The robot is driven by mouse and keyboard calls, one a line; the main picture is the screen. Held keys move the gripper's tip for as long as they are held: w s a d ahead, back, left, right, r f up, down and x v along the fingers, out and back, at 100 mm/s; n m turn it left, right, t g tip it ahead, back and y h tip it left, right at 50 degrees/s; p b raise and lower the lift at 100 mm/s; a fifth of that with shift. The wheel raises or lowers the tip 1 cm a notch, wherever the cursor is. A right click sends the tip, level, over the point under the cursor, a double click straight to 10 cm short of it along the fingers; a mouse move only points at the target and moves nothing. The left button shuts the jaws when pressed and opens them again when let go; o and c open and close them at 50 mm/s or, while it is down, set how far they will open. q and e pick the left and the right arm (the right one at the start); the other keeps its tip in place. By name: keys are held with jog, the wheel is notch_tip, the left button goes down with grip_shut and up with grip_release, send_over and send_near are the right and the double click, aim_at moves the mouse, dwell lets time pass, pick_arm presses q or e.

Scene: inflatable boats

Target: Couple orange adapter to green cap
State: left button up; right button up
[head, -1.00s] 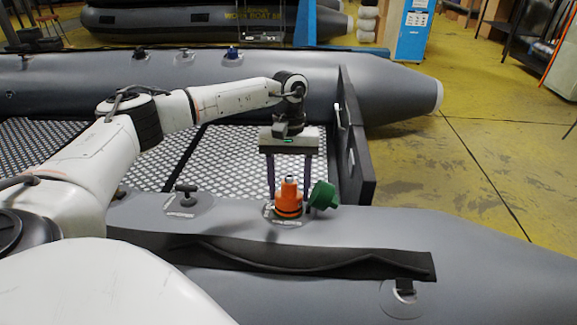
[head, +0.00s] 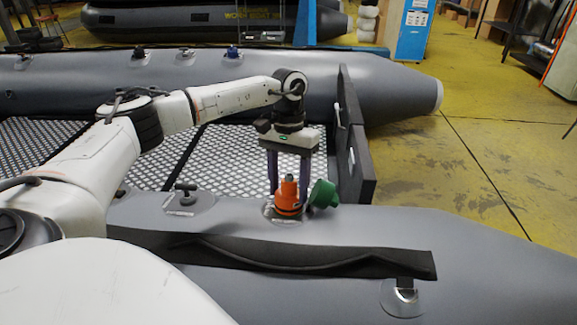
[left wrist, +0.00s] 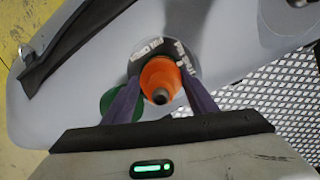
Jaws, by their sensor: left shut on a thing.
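The orange adapter (head: 287,203) stands about upright at a round valve patch on the near grey tube, its narrow tip pointing up. The green cap (head: 325,194) sits tilted just to its right, at the edge of the same patch. My left gripper (head: 288,193) points down from above and is shut on the orange adapter, one dark finger on each side. The left wrist view shows the adapter (left wrist: 158,72) between the fingers. There the green cap (left wrist: 108,100) is partly hidden behind one finger. The valve under the adapter is mostly hidden. My right gripper is not in view.
A black T-shaped fitting (head: 185,190) stands on the near tube to the left. A dark strip (head: 300,262) runs along the tube's front side. The black transom board (head: 357,150) rises behind and right of the cap. The tube's top is clear farther right.

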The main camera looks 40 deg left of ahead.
pick_arm(q)
jog(key=m, duration=0.3)
jog(key=shift+s+a+f, duration=0.1)
jog(key=shift+s+f, duration=0.05)
jog(key=shift+f, duration=0.05)
jog(key=o, duration=1.2)
jog(key=shift+c, duration=0.2)
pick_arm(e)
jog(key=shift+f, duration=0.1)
pick_arm(q)
jog(key=shift+r, duration=0.1)
jog(key=shift+w+r+p, duration=0.15)
jog(key=shift+r+p, duration=0.05)
jog(key=shift+r, duration=0.3)
jog(key=shift+w+r+p, duration=0.15)
jog(key=shift+r, duration=0.35)
jog(key=r+p, duration=0.1)
jog(key=r, duration=0.1)
jog(key=a+r, duration=0.1)
jog(key=r, duration=0.2)
jog(key=w+r+p, duration=0.1)
jog(key=r, duration=0.1)
jog(key=shift+a+r+p, duration=0.15)
jog(key=shift+r+p, duration=0.05)
jog(key=shift+p, duration=0.1)
jog(key=shift+r, duration=0.35)
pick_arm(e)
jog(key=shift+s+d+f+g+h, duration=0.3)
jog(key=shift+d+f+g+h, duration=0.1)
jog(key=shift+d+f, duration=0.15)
